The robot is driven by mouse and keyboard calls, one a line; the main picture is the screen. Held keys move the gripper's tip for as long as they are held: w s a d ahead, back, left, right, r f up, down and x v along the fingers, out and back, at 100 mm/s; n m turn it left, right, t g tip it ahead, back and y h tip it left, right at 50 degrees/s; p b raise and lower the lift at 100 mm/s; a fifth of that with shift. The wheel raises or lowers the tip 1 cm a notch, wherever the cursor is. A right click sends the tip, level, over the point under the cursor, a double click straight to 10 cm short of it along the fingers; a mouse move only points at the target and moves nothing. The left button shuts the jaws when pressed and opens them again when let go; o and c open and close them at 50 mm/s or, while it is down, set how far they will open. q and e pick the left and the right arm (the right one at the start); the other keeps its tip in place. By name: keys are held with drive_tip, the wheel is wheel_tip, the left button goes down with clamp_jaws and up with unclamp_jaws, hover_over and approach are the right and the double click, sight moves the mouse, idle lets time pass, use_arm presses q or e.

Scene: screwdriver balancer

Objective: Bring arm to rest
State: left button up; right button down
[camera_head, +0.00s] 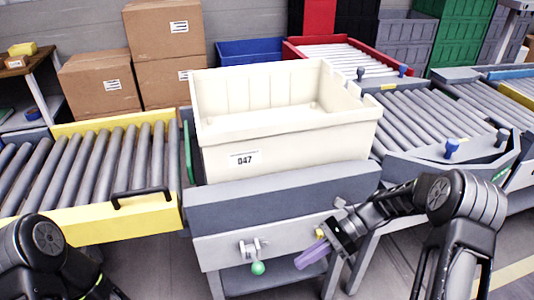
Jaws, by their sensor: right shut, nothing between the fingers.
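My right arm comes in from the right, and its gripper (328,240) is in front of the grey stand, below the cream bin. The gripper is shut and holds nothing. A purple, elongated piece (312,254) shows at its end, pointing down and left; I cannot tell whether it is part of the gripper. My left arm shows only as dark links at the bottom left, and its gripper is out of view.
A cream bin (285,125) labelled 047 sits on the grey stand (285,195), which has a green-knobbed lever (257,267). A yellow-framed roller conveyor (90,170) is left of it, and grey rollers (430,118) are right. Cardboard boxes (165,30) stand behind. Floor is clear at bottom right.

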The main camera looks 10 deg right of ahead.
drive_tip(key=s+f+n+t+h+p, duration=0.25)
drive_tip(key=f+n+h, duration=0.6)
drive_tip(key=f, duration=0.75)
drive_tip(key=s+a+r+n+p, duration=0.1)
drive_tip(key=s+a+n+p, duration=0.1)
drive_tip(key=s+a+n, duration=0.2)
drive_tip(key=s+a+r+n+p, duration=0.2)
drive_tip(key=s+a+n+p, duration=0.1)
drive_tip(key=s+a, duration=0.5)
drive_tip(key=s+n+t, duration=0.1)
drive_tip(key=s, duration=0.1)
drive_tip(key=shift+s+r+n, duration=0.3)
drive_tip(key=shift+n, duration=0.05)
drive_tip(key=shift+y, duration=0.25)
drive_tip(key=shift+d, duration=0.1)
